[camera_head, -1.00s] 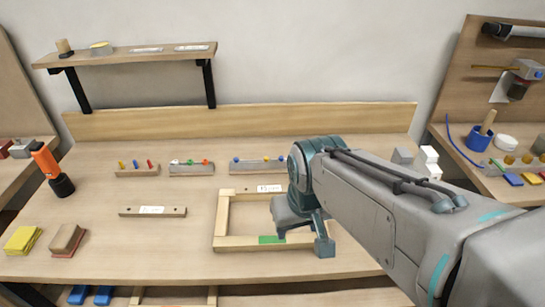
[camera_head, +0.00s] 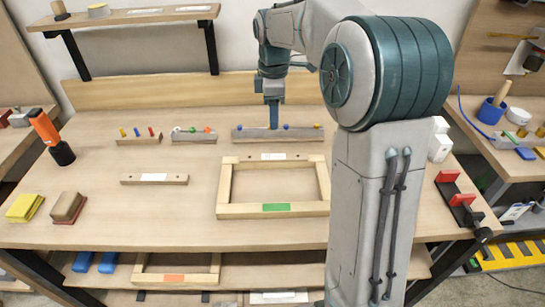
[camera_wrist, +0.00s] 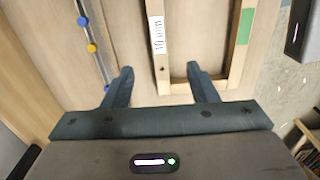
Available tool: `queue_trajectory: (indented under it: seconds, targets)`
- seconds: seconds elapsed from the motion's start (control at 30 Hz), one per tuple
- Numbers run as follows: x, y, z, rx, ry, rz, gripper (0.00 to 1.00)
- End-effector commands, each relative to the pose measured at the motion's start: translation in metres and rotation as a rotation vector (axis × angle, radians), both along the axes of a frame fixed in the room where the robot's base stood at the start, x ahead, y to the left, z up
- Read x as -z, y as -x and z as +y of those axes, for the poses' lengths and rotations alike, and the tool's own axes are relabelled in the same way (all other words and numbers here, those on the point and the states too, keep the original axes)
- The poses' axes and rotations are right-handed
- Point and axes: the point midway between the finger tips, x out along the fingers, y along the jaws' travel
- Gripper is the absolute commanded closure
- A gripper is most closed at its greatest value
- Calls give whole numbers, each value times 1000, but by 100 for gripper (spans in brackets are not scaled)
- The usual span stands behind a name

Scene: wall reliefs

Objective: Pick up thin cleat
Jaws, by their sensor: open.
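Two pale wooden strips with white labels lie on the workbench, and I cannot tell by label which is the thin cleat. One strip (camera_head: 179,180) lies alone at left of the middle. The other strip (camera_head: 294,157) lies along the back side of a wooden frame; whether it rests on the frame's rail or just behind it is unclear. This strip also shows in the wrist view (camera_wrist: 163,78), running up between my fingers. My gripper (camera_head: 273,122) is open and empty above the bench near the back; its fingertips also show in the wrist view (camera_wrist: 162,76).
The wooden frame (camera_head: 224,190) has a green label on its front rail. A grey rail (camera_head: 250,135) with coloured pegs lies behind it, close to my gripper. Two more peg blocks (camera_head: 138,140), an orange-black tool (camera_head: 52,137) and a red-black clamp (camera_head: 456,200) stand around.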

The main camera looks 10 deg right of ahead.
Motion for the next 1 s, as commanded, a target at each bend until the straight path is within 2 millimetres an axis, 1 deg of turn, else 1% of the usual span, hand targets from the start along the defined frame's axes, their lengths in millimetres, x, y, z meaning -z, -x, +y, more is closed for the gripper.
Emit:
queue_trajectory:
  seconds: [0.07,0.17,0.3,0.4,0.5,0.67,0.77,0.9,1.0]
  targets:
    - [6,-3,0,-16,-2,5,47]
    - [22,-3,0,-21,-2,7,47]
    - [51,-2,0,-20,-3,9,47]
    - [68,-3,0,-20,-2,6,47]
    - [80,-3,-1,-20,-2,5,47]
    - [89,-3,0,-19,-2,3,47]
    - [102,-3,0,-19,-1,6,47]
    - [124,-3,0,-18,-2,7,47]
    - [135,-3,0,-18,-2,6,47]
